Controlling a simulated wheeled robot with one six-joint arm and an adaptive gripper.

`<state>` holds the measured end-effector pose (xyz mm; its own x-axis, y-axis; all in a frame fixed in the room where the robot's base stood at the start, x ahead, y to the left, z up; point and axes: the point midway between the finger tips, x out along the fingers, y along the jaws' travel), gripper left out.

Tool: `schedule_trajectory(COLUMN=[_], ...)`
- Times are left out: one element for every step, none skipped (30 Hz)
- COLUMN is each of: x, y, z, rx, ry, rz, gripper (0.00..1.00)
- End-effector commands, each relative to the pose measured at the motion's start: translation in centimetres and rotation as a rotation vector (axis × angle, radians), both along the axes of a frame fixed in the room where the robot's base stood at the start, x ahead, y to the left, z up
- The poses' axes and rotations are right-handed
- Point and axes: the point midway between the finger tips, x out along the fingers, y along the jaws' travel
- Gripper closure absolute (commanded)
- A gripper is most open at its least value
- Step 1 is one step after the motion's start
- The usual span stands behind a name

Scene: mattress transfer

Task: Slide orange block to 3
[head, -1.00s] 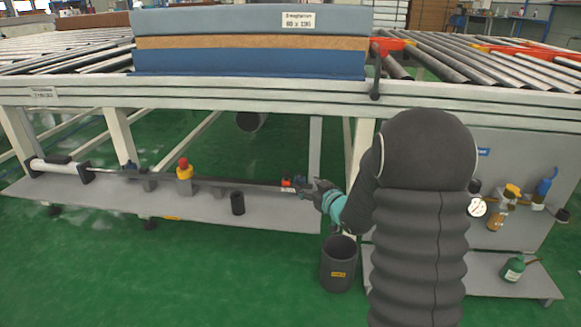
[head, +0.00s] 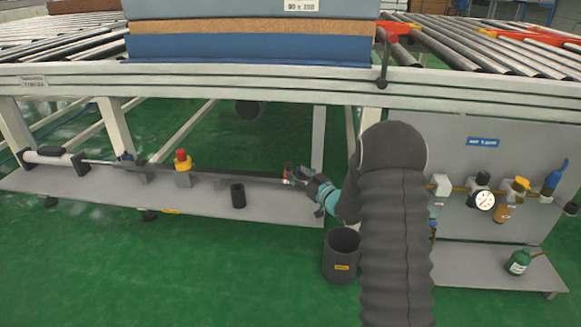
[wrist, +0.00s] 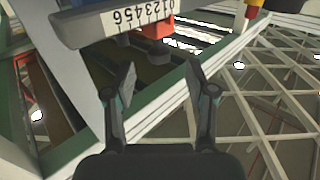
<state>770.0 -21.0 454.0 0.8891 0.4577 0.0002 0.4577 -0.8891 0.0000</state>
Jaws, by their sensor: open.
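The orange block (head: 287,168) sits near the right end of a long dark rail (head: 235,177) on the low grey shelf. It also shows in the wrist view (wrist: 156,26), at the top, beside a white numbered scale (wrist: 127,18) with tick marks. My gripper (head: 297,177) is just right of the block in the head view and partly hides it. In the wrist view my gripper (wrist: 161,85) is open, its two fingers apart with nothing held between them. The block lies beyond the fingertips; I cannot tell whether they touch anything. The block's exact scale reading is unclear.
A red-topped yellow button (head: 183,162) stands left along the rail. A small black cylinder (head: 238,195) stands on the shelf front. A dark bin (head: 341,257) stands on the floor below my arm. The conveyor frame (head: 200,83) runs above the shelf.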

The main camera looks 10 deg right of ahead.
Motion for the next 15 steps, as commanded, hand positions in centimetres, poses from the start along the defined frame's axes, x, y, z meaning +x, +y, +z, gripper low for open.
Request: schedule_trajectory(x=[0.9, 1.4, 2.0, 2.4, 2.8, 3.3, 3.7, 4.0, 4.4, 4.6, 4.8, 5.0, 5.1, 5.2, 5.3], y=[0.5, 0.7, 1.0, 1.3, 1.4, 1.6, 1.7, 1.9, 2.0, 2.1, 2.2, 2.3, 2.4, 2.4, 2.4], z=[0.0, 0.0, 0.0, -0.1, -0.1, 0.0, 0.0, 0.0, 0.0, -0.1, 0.0, 0.0, 0.0, 0.0, 0.0], rx=[0.0, 0.0, 0.0, -0.001, -0.001, 0.0, 0.0, 0.0, 0.0, 0.0, 0.0, 0.0, 0.0, 0.0, 0.0], ry=[-0.001, -0.001, -0.001, 0.0, 0.0, -0.001, -0.001, -0.001, 0.0, 0.001, 0.0, 0.0, 0.0, 0.0, 0.0], rz=[0.001, 0.001, 0.001, 0.001, 0.0, -0.001, -0.002, -0.002, -0.003, -0.003, -0.003, -0.004, -0.004, -0.004, -0.005], gripper=[0.45, 0.45, 0.45, 0.45, 0.45, 0.45, 0.45, 0.45, 0.45, 0.45, 0.45, 0.45, 0.45, 0.45, 0.45])
